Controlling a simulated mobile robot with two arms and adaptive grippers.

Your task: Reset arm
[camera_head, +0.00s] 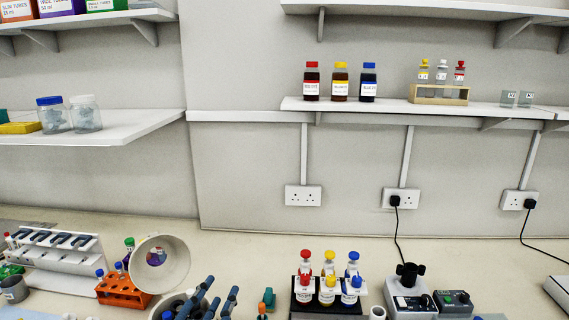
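My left gripper (221,287) is at the bottom edge, left of centre. Two dark blue-grey fingers point up and away, apart, with nothing seen between them. The rest of the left arm is cut off by the frame edge or cannot be made out. The gripper is right of the round open white lid (178,247) and left of the dye bottle stand. My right gripper and arm are not in view.
An orange tube rack (121,294) and a white pipette rack (62,262) stand left. A black stand (327,307) holds red, yellow and blue-capped bottles. A white device with a black top (407,270) stands right. Shelves (400,108) hang above; the bench back is clear.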

